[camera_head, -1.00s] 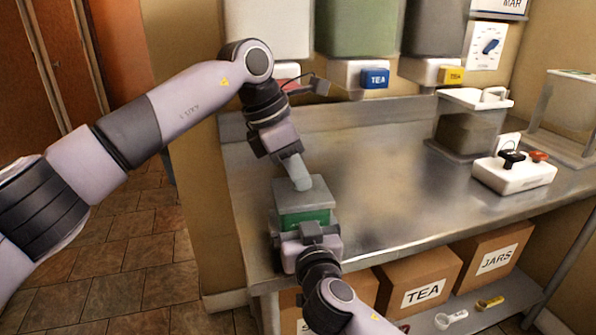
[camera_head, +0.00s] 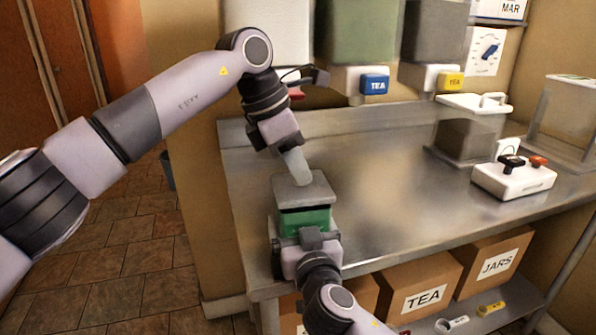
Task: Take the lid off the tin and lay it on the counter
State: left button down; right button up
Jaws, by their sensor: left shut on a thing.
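The green tin (camera_head: 306,219) stands near the front left edge of the steel counter (camera_head: 385,205). Its grey square lid (camera_head: 318,189) is just above it, with a dark gap between lid and tin. My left gripper (camera_head: 297,172) comes down from above and is shut on the lid at its top middle. My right gripper (camera_head: 306,238) is at the near side of the tin, close against it. Its fingertips are mostly hidden, so I cannot tell whether it grips the tin.
A clear lidded container (camera_head: 466,138) and a white box with black and red knobs (camera_head: 514,178) stand on the right. Dispensers with blue (camera_head: 375,83) and yellow (camera_head: 450,80) taps hang over the back edge. The counter's middle is clear.

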pick_arm(q)
jog(key=shift+r, duration=0.15)
jog(key=shift+r, duration=1.95)
pick_arm(e)
jog(key=o, duration=1.1)
